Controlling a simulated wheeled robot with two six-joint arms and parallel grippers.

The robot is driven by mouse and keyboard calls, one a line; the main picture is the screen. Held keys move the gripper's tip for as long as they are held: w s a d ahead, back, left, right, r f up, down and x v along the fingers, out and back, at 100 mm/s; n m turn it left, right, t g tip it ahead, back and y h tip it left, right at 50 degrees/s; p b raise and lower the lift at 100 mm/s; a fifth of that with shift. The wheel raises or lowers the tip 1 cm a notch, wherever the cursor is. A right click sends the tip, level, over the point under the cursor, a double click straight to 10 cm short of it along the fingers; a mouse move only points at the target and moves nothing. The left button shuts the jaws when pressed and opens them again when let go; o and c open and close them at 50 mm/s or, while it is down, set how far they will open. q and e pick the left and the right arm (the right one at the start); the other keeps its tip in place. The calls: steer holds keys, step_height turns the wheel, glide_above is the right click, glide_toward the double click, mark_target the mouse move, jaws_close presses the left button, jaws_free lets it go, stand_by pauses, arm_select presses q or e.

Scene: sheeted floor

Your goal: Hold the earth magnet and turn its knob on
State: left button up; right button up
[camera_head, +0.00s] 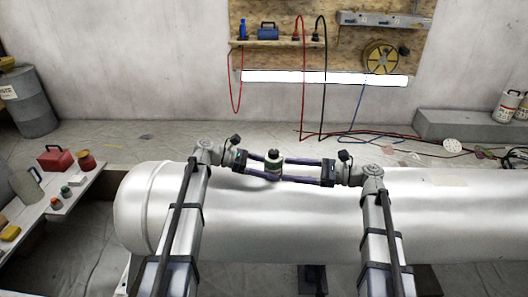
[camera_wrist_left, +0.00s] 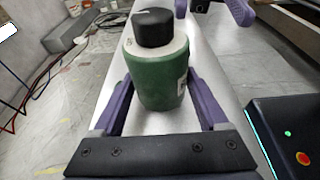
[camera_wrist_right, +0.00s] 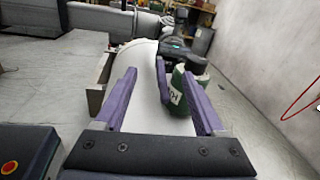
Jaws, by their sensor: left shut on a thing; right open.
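The earth magnet is a green cylinder (camera_head: 273,171) with a pale top and a black knob (camera_head: 273,154), upright on the white tank. In the left wrist view the magnet's green body (camera_wrist_left: 158,78) stands between the two purple fingers, with the black knob (camera_wrist_left: 153,27) on top. My left gripper (camera_head: 266,168) is shut on the body. My right gripper (camera_head: 288,172) is open and empty, close to the magnet's right side.
The long white tank (camera_head: 330,222) lies under both arms. A side bench (camera_head: 50,215) with a red box and small jars stands at the left. Behind are a wall panel (camera_head: 345,35) with tools and hanging cables, a barrel (camera_head: 30,103) and a concrete block (camera_head: 465,125).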

mark_target(274, 154)
steer(key=shift+m, duration=0.9)
steer(key=w+d, duration=0.2)
steer(key=w, duration=0.1)
steer(key=w+d+r, duration=0.1)
steer(key=w, duration=0.1)
steer(key=a, duration=0.4)
steer(key=w+a, duration=0.1)
steer(key=a, duration=0.3)
steer(key=w+a, duration=0.1)
steer(key=a, duration=0.3)
steer(key=shift+w, duration=0.15)
jaws_close()
